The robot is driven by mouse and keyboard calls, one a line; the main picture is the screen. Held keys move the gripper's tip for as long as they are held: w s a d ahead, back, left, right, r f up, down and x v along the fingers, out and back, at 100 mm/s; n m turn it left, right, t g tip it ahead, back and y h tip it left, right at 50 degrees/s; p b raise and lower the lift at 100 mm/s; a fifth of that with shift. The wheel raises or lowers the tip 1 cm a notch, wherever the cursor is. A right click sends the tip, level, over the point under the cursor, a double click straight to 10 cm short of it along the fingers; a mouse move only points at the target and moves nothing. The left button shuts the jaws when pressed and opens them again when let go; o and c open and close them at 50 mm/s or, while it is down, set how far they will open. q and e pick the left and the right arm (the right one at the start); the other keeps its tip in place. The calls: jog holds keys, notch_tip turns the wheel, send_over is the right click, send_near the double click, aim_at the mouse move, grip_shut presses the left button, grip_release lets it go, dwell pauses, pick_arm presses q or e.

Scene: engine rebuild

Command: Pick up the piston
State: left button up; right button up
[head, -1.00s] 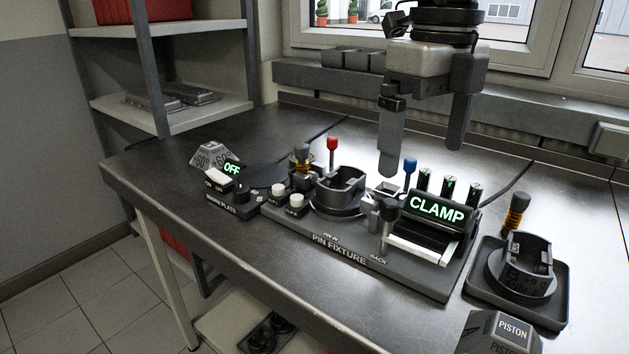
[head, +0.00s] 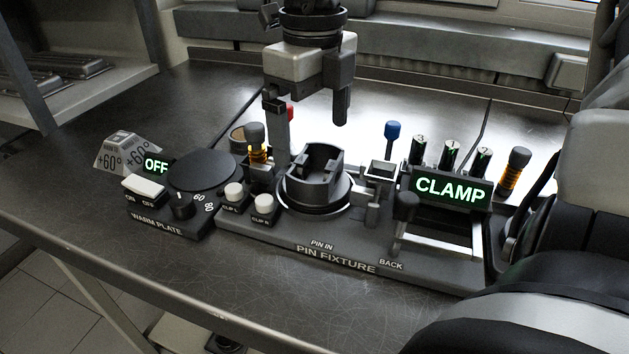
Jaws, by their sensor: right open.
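A dark, slotted, cup-shaped part that looks like a piston (head: 322,173) sits upright in the round seat of the pin fixture (head: 290,250). My right gripper (head: 311,143) hangs down from above, fingers apart and empty. In the picture its fingers are above and behind the cup-shaped part; the left finger overlaps its far left side. I cannot tell whether they touch. A similar part on a tray at the right is hidden now behind a large arm link. My left gripper does not show.
A lit CLAMP sign (head: 450,190), a blue-topped lever (head: 393,132) and several dark cylinders stand right of the seat. The warm plate (head: 205,172), reading OFF, lies left. Orange-ringed tools (head: 515,168) (head: 257,146) stand on both sides. The front of the bench is clear.

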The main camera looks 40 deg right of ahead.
aim_at(316, 167)
jog(key=f, duration=0.7)
jog(key=shift+s+d+f, duration=0.1)
jog(key=shift+d, duration=0.1)
jog(key=c, duration=1.2)
